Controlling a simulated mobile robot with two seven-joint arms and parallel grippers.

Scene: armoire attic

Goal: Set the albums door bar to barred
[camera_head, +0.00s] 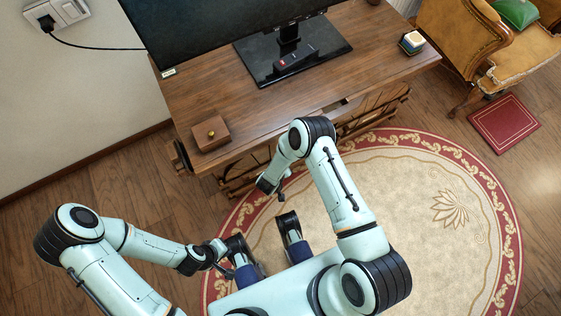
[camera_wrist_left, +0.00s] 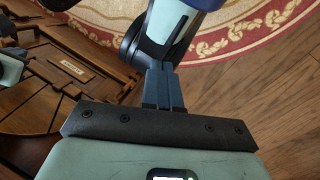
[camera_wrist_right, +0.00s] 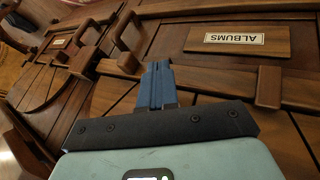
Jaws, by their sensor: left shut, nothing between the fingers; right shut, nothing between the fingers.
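The albums door (camera_wrist_right: 215,65) shows in the right wrist view as a brown wooden panel with an upside-down ALBUMS plate (camera_wrist_right: 237,39). A wooden upright piece (camera_wrist_right: 128,38) stands beside the plate's left, and a wooden block (camera_wrist_right: 268,87) sits below the plate; I cannot tell which of them belongs to the bar, nor the bar's setting. My right gripper (camera_wrist_right: 157,68) is shut and empty, its tips close to the upright piece; contact is unclear. In the head view the right gripper (camera_head: 268,187) is at the desk's front. My left gripper (camera_wrist_left: 163,70) is shut and empty, away from the door.
A wooden desk (camera_head: 230,95) carries a monitor (camera_head: 210,35) and a small box (camera_head: 210,134). Another labelled panel (camera_wrist_right: 55,55) with wooden loops (camera_wrist_right: 92,40) lies left of the albums door. A round rug (camera_head: 400,190) covers the floor. An armchair (camera_head: 460,35) stands at upper right.

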